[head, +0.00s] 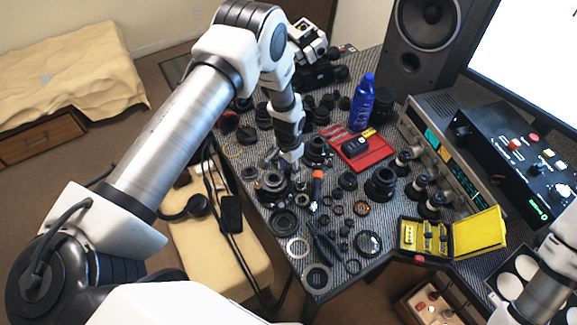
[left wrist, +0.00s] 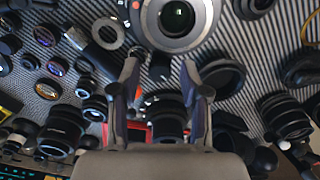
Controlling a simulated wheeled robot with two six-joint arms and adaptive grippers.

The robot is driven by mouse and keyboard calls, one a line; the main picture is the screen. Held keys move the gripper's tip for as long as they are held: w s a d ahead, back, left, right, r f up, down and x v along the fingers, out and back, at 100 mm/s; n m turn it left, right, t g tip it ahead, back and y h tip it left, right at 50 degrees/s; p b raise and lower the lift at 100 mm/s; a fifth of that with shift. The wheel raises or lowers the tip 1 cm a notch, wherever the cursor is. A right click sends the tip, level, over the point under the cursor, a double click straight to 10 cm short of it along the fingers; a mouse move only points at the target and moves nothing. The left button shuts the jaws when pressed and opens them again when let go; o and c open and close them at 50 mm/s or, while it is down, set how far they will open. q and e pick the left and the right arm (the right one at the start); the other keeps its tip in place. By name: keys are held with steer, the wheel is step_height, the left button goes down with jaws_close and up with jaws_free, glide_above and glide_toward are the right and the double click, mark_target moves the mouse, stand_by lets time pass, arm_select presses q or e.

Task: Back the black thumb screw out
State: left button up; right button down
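My left gripper (head: 291,164) comes down over the lens parts on the striped table mat. In the left wrist view its two fingers (left wrist: 162,58) stand apart with a clear gap between them. A small black knob that looks like the thumb screw (left wrist: 160,67) shows between the fingertips, beside a silver-and-black lens body (left wrist: 172,20). No contact between fingers and knob is visible. In the head view the lens body (head: 271,187) sits just below and left of the gripper; I cannot make out the screw there. The right gripper is not shown.
An orange-handled screwdriver (head: 317,184) lies close to the right of the lens body. Many loose lenses and rings crowd the mat. A red tray (head: 372,155), blue bottle (head: 364,100) and open yellow case (head: 477,235) stand to the right.

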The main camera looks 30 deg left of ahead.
arm_select(q)
jaws_close()
steer(key=shift+f+n+b, duration=0.15)
steer(key=shift+n+b, duration=0.45)
steer(key=shift+n, duration=0.9)
steer(key=shift+o, duration=1.7)
jaws_free()
